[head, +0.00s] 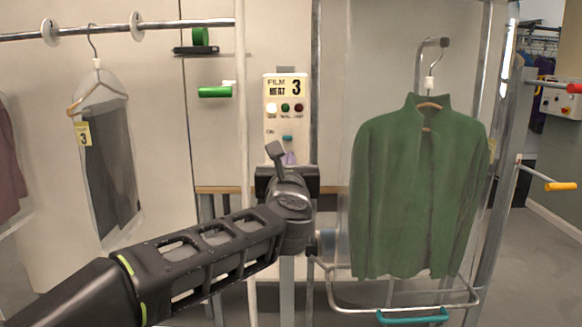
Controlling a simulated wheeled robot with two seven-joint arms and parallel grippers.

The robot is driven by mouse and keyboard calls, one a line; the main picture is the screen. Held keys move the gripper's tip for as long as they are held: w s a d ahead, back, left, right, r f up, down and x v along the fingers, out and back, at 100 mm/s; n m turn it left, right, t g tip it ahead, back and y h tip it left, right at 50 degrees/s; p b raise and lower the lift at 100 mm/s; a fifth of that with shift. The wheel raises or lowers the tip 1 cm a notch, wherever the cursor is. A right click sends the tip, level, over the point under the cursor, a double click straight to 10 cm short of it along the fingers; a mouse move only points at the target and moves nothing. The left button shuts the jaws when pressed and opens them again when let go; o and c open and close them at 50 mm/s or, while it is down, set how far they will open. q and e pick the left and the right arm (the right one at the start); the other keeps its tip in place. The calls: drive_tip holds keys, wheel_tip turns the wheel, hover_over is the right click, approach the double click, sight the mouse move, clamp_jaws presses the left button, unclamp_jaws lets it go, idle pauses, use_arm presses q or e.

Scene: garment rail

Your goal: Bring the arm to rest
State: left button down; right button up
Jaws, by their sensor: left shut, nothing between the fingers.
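My left arm reaches in from the lower left. Its gripper (274,150) is shut and empty, pointing up in front of the lower part of a white control panel (285,95). Whether the gripper touches the panel cannot be told. My right gripper is out of view.
A green jacket (415,190) hangs under clear film at the right, above a metal frame with a teal handle (412,316). Dark trousers (110,170) tagged 3 hang in film from a rail (150,25) at the left. A green handle (215,91) and a yellow-tipped lever (560,186) stick out.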

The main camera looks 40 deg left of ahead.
use_arm(q)
drive_tip(key=shift+s+d, duration=0.2)
drive_tip(key=shift+s, duration=0.1)
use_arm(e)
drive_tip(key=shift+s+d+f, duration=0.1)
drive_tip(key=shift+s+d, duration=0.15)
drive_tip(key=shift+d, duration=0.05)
